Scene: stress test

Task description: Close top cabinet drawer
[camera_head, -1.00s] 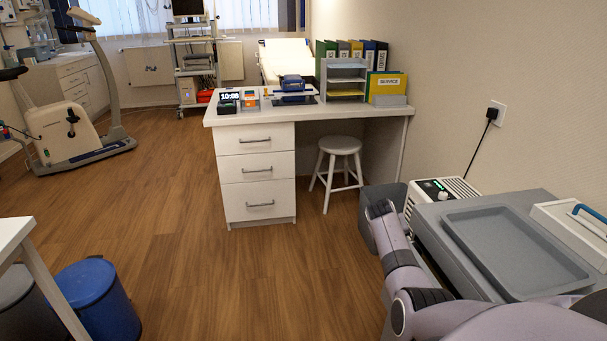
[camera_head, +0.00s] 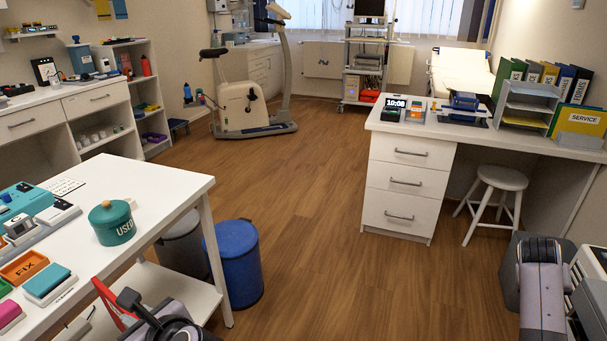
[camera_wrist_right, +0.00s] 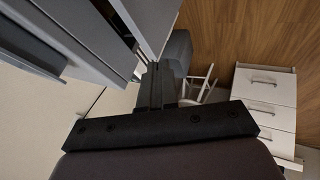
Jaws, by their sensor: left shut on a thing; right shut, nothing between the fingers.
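A white desk pedestal has three drawers; its top drawer (camera_head: 412,151) looks flush with the front in the head view. A white cabinet at the left has two upper drawers, the nearer one (camera_head: 28,123) and the farther one (camera_head: 98,98), which look flush too. My left gripper (camera_head: 130,298) is at the bottom left by the white table, shut on a red thing (camera_head: 108,302), partly hidden by it. My right gripper (camera_wrist_right: 155,82) is shut and empty in the right wrist view, beside grey equipment and well apart from the pedestal drawers (camera_wrist_right: 265,83).
The white table (camera_head: 150,185) holds a green pot (camera_head: 112,222) and several coloured trays. A blue bin (camera_head: 238,265) and a grey bin (camera_head: 182,245) stand beside it. A stool (camera_head: 495,190) stands under the desk. The wooden floor (camera_head: 330,220) between is clear.

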